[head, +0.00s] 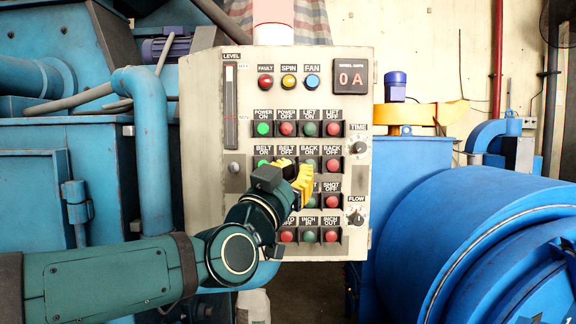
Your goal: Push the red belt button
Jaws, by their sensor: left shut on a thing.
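The grey control panel (212,120) stands upright in front of me with rows of labelled buttons. The "BELT OFF" label (286,152) is in the second button row. The green "BELT ON" button (263,162) shows just left of the fingers. My right gripper is not in view.
The red "BACK OFF" button (332,164) is to the right of the fingers, and the red "POWER OFF" button (286,129) is above. The time knob (358,147) and flow knob (356,218) stick out at right. A blue pipe (150,150) and blue drum (470,240) flank the panel.

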